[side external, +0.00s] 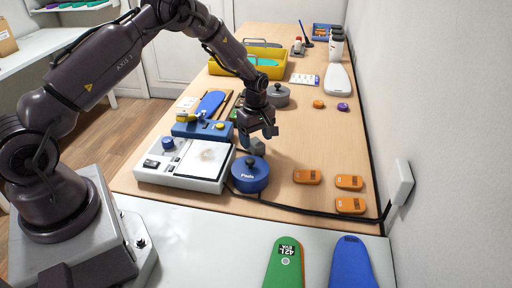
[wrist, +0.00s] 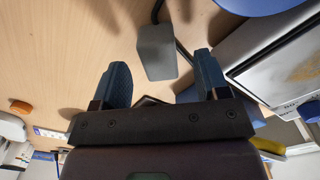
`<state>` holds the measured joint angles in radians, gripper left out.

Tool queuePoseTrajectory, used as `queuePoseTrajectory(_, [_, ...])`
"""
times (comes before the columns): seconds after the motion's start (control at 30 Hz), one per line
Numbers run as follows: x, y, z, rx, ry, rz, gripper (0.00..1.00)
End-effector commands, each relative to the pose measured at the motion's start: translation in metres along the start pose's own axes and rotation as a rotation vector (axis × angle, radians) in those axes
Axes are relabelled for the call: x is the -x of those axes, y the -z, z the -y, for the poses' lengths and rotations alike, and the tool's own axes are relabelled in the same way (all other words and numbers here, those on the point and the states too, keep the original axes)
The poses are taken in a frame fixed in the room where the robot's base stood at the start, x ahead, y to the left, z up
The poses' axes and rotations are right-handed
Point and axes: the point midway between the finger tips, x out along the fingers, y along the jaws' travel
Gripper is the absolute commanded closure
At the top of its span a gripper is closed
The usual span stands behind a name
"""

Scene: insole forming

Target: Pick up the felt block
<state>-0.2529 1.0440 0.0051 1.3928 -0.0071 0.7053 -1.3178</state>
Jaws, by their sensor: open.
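The felt block looks like a small grey block (wrist: 157,55) in the wrist view, standing on the wooden table. It shows in the gap between my two fingers, slightly beyond their tips, with space on both sides. In the side external view the grey block (side external: 258,147) is partly hidden just under my gripper (side external: 257,138), behind the blue round pot. My gripper is open, with its blue finger pads pointing down at the block, and holds nothing. I cannot tell the exact height of the fingertips above the table.
The blue lidded pot (side external: 250,178) stands close in front of the block. A white machine with a flat plate (side external: 190,160) is to the left. Several orange pieces (side external: 307,176) lie to the right, with bare table between.

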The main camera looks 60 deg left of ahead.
Motion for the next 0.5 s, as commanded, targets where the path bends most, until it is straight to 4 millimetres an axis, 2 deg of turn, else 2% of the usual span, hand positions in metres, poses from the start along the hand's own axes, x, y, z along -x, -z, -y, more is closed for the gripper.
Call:
queuePoseTrajectory(0.03, [-0.009, 0.002, 0.0, 0.002, 0.002, 0.001, 0.32])
queuePoseTrajectory(0.17, [-0.023, 0.002, 0.0, 0.002, 0.001, 0.0, 0.32])
queuePoseTrajectory(0.43, [-0.025, 0.001, -0.001, 0.001, -0.001, -0.001, 0.32])
queuePoseTrajectory(0.47, [-0.025, 0.001, -0.001, 0.001, -0.001, -0.001, 0.36])
queuePoseTrajectory(0.5, [-0.025, 0.001, -0.001, 0.001, -0.001, 0.0, 0.46])
